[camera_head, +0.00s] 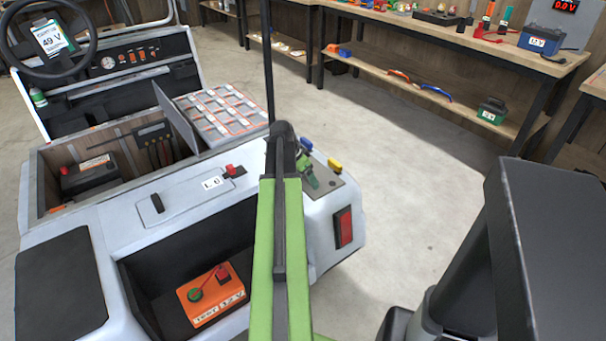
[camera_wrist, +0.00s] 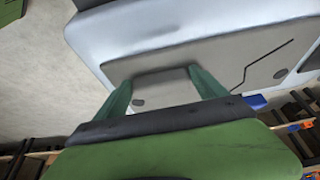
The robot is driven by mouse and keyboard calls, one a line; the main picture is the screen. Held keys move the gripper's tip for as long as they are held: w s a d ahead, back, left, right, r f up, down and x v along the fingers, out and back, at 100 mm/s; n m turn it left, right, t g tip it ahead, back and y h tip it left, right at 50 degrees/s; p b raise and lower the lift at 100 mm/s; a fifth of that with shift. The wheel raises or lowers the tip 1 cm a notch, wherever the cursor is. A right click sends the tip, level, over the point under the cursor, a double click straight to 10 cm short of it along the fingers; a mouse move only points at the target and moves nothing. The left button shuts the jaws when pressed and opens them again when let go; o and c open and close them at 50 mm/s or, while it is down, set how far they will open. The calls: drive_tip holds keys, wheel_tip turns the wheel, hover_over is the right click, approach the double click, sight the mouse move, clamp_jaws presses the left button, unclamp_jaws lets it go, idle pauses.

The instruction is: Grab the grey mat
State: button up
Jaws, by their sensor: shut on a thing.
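My gripper (camera_head: 309,172) is over the right rear corner of the white cart (camera_head: 185,205) in the head view. In the wrist view, the two green fingers of my gripper (camera_wrist: 159,77) stand apart, shut on a flat grey piece, which I take for the grey mat (camera_wrist: 162,90). It lies over a larger grey panel (camera_wrist: 235,60); I cannot tell whether it touches the panel. In the head view my arm and fingers hide most of what is held.
A blue knob (camera_head: 306,143) and a yellow knob (camera_head: 334,165) are close to my gripper. A dark pad (camera_head: 60,285) is at the cart's left. An orange tester (camera_head: 212,295) sits in a recess. A workbench (camera_head: 460,40) stands behind; the floor between is clear.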

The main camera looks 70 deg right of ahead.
drive_tip(key=shift+r+p, duration=0.6)
drive_tip(key=shift+r, duration=0.05)
drive_tip(key=r+p, duration=0.4)
drive_tip(key=shift+s+a, duration=0.1)
drive_tip(key=shift+s, duration=0.2)
drive_tip(key=s+a+r+p, duration=0.1)
drive_tip(key=s+r+p, duration=0.4)
drive_tip(key=s, duration=0.6)
drive_tip(key=shift+a+r+p, duration=0.15)
drive_tip(key=shift+r+p, duration=0.2)
